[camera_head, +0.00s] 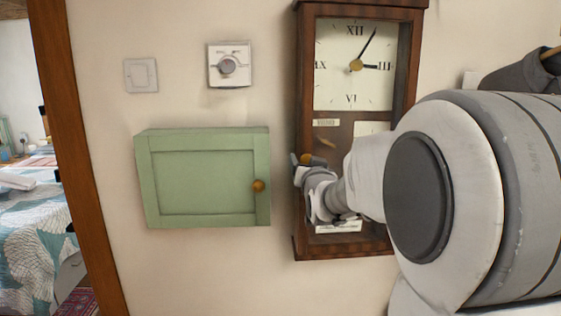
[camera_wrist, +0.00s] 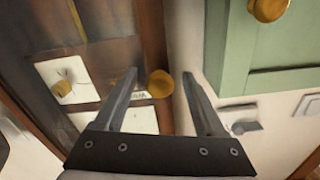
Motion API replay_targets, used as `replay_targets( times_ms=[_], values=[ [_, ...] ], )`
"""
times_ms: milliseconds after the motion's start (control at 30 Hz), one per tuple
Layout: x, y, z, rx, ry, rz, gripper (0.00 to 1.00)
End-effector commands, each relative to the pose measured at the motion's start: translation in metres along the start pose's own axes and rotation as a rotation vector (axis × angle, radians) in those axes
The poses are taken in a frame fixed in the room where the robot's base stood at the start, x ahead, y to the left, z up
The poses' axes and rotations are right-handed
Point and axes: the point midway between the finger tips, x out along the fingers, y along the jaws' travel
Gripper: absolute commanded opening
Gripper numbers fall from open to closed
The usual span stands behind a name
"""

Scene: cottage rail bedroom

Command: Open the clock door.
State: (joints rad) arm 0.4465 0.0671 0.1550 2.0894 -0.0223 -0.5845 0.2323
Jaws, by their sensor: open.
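A tall dark-wood wall clock (camera_head: 304,70) hangs on the cream wall, with a white Roman-numeral dial in its upper part. Its door looks shut in the head view. A round brass knob (camera_wrist: 160,84) sits on the left edge of the clock door; it also shows in the head view (camera_head: 306,159). My gripper (camera_wrist: 160,76) is open, with one finger on each side of the knob in the wrist view. I cannot tell if either finger touches it. In the head view my gripper (camera_head: 302,164) is at the clock's left edge, and my arm hides the lower right of the clock.
A green wall cabinet (camera_head: 200,180) with its own brass knob (camera_head: 258,185) is just left of the clock. A thermostat (camera_head: 229,65) and a light switch (camera_head: 141,75) are above it. A wooden door frame (camera_head: 75,150) and a bed (camera_head: 35,240) are further left.

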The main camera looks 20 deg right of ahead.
Motion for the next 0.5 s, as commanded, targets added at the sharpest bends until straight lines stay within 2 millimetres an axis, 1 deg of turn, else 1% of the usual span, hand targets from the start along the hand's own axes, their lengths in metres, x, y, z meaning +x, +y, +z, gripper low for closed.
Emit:
replay_targets(
  times_ms=[167,267,300,367,500],
  values=[
    [0.0000,0.0001,0.0001,0.000,0.000,0.000,0.72],
    [0.0000,0.0000,0.0001,0.000,0.000,0.000,0.56],
    [0.0000,0.0000,0.0000,0.000,0.000,0.000,0.49],
    [0.0000,0.0000,0.0000,0.000,0.000,0.000,0.38],
    [0.0001,0.0000,-0.0001,0.000,0.000,0.000,0.13]
  ],
)
